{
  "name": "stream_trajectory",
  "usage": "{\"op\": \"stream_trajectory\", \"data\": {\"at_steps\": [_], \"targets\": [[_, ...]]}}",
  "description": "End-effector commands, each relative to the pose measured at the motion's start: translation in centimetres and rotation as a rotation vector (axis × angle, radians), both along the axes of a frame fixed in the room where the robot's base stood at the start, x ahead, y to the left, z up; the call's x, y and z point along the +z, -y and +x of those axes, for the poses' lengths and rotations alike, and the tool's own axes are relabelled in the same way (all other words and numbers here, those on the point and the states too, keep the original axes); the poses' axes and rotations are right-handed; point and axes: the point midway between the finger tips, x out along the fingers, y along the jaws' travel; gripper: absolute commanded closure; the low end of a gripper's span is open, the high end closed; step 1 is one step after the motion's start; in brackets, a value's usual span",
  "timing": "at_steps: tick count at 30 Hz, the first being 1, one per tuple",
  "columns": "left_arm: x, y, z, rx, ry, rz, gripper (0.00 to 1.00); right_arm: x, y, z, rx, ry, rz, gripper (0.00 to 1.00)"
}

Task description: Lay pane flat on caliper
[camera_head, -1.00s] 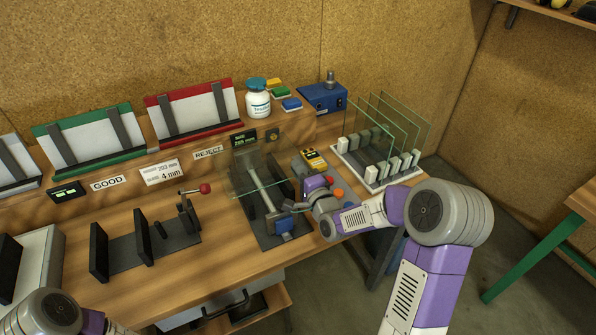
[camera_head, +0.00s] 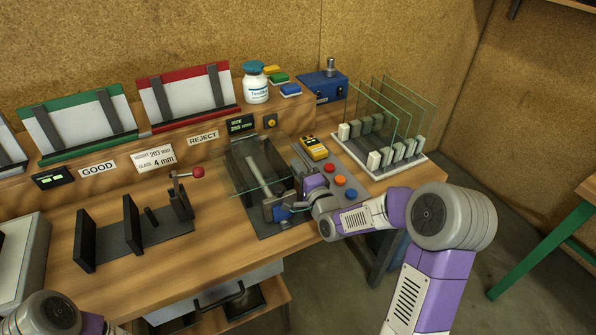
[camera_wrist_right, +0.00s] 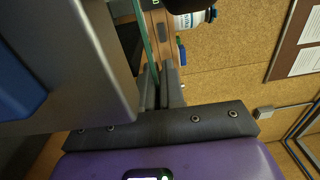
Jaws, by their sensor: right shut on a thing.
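The caliper (camera_head: 290,222) is a dark measuring fixture with a grey bar and a blue slide at its front, in the middle of the bench. My right gripper (camera_head: 284,208) is over its front right part, shut on the clear glass pane (camera_head: 246,178). The pane spans the caliper and looks tilted; I cannot tell whether it touches it. In the right wrist view the pane (camera_wrist_right: 147,42) shows as a thin greenish edge running to the closed fingers (camera_wrist_right: 161,85). A large grey block covers the left of that view. My left gripper is out of view.
A rack (camera_head: 418,163) of upright panes stands right of the caliper. Buttons (camera_head: 340,180) and a yellow device (camera_head: 314,148) sit between them. A clamp fixture with a red-knobbed lever (camera_head: 197,172) stands left. Behind are the green GOOD and red REJECT stands (camera_head: 188,100) and a white bottle (camera_head: 256,88).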

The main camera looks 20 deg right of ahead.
Motion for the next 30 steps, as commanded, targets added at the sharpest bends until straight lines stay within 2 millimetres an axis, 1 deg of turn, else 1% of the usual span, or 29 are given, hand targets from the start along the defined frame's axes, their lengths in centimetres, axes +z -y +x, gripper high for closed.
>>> {"op": "stream_trajectory", "data": {"at_steps": [1,15,16,21,27,30], "targets": [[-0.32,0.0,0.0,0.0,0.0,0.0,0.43,-1.24,-0.07,-0.17,0.002,-0.026,0.004,1.0],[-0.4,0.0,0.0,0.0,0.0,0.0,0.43,-1.78,0.13,-0.28,-0.002,-0.037,0.005,1.0],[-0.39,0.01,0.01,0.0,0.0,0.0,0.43,-1.79,0.14,-0.28,-0.002,-0.037,0.005,0.88],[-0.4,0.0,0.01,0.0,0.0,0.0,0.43,-1.8,0.18,-0.29,-0.003,-0.038,0.005,0.63],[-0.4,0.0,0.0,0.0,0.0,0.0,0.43,-2.02,0.25,-0.4,-0.004,-0.044,0.004,0.63],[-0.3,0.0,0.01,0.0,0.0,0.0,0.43,-1.91,0.32,-0.93,-0.006,-0.042,0.003,0.63]]}}
